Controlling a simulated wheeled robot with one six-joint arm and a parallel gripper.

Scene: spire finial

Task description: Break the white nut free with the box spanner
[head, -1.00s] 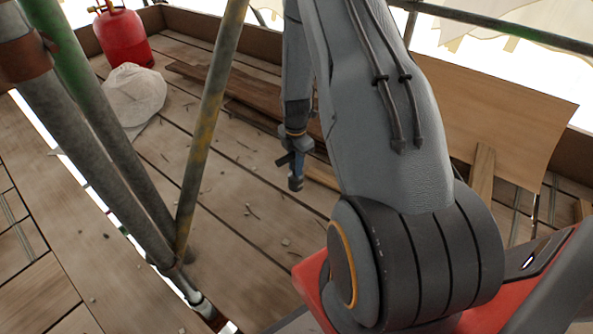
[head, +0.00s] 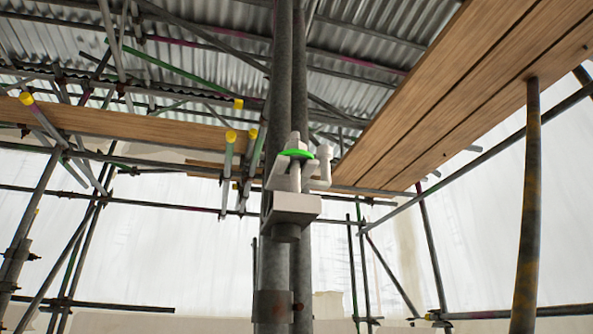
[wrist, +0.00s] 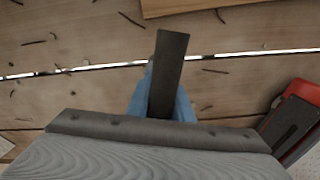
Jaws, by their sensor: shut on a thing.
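A pale white fitting (head: 285,205) is fixed to the upright dark steel poles in the head view. It carries a bright green ring (head: 297,153) with white block-like pieces above it and to its right. I cannot tell for sure which white piece is the nut. My gripper (wrist: 166,95) shows only in the wrist view, pointing at the plank floor. It is shut on a blue thing (wrist: 183,106), which may be the box spanner. A dark grey finger covers most of it. My gripper is out of the head view, away from the fitting.
Steel scaffold tubes surround the fitting, some with yellow end caps (head: 230,136). A plank deck (head: 455,95) slopes overhead at the right, below a corrugated roof (head: 360,65). The wrist view shows floor planks (wrist: 60,90) with gaps, debris and a loose board (wrist: 205,6).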

